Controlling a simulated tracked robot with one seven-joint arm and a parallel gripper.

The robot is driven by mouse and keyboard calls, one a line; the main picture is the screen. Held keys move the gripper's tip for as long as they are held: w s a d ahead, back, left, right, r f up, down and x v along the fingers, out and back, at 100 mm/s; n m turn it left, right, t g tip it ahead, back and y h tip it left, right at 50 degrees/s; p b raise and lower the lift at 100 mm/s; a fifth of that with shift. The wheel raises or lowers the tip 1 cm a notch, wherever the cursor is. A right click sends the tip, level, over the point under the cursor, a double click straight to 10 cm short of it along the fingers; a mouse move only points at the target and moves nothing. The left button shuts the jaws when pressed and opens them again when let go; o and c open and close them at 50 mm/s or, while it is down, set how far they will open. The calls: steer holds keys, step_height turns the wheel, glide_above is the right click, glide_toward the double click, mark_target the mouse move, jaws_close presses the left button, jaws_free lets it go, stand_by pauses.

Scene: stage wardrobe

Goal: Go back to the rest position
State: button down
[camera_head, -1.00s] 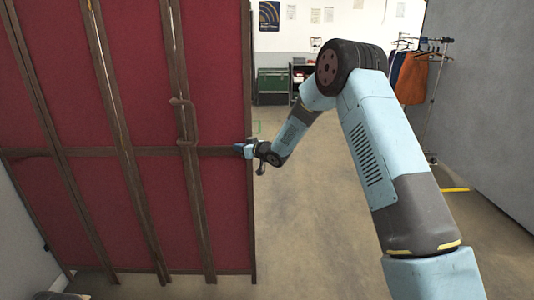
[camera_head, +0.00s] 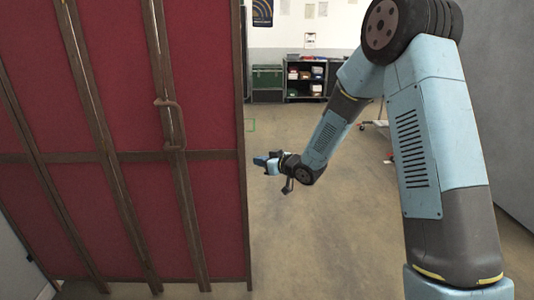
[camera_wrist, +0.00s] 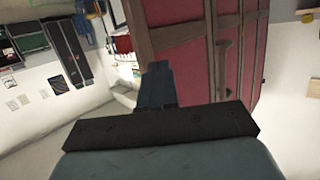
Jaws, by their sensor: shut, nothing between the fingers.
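My gripper (camera_head: 268,162) is shut and empty in the head view. It is just right of the edge of a large red panel (camera_head: 80,100) with brown wooden battens, with a gap of bare floor showing between in the picture. A brown handle (camera_head: 172,122) is fixed to the panel, left of my gripper. In the wrist view my gripper's closed blue fingers (camera_wrist: 157,85) stand in the middle, and the panel (camera_wrist: 185,55) is behind and to their right. The handle also shows in the wrist view (camera_wrist: 224,55). My arm bends up and over on the right.
A dark shelf (camera_head: 306,78) with several items and a green crate (camera_head: 267,76) stand by the back wall. A grey wall (camera_head: 500,110) is on the right. A clothes rack's base is partly hidden behind my arm. The floor (camera_head: 300,250) between is clear.

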steer(key=s+d+r+m+t+h, duration=0.1)
steer(key=s+d+r+m+h, duration=0.3)
steer(key=d+r, duration=0.55)
steer(key=s+d+r+m+h, duration=0.1)
steer(key=s+d+r+h, duration=0.5)
steer(key=d, duration=0.6)
steer(key=s+d+r+m+g, duration=0.1)
steer(key=s+d, duration=0.2)
steer(key=s, duration=0.6)
steer(key=s+d+r+m+g+h, duration=0.1)
steer(key=s+d+r+m+g, duration=0.1)
steer(key=s, duration=0.8)
steer(key=s+d+r+m+g, duration=0.1)
steer(key=s+d, duration=0.3)
steer(key=s, duration=0.6)
steer(key=shift+d+r+m+g+h, duration=0.3)
steer(key=shift+m+h, duration=0.1)
steer(key=shift+m, duration=0.2)
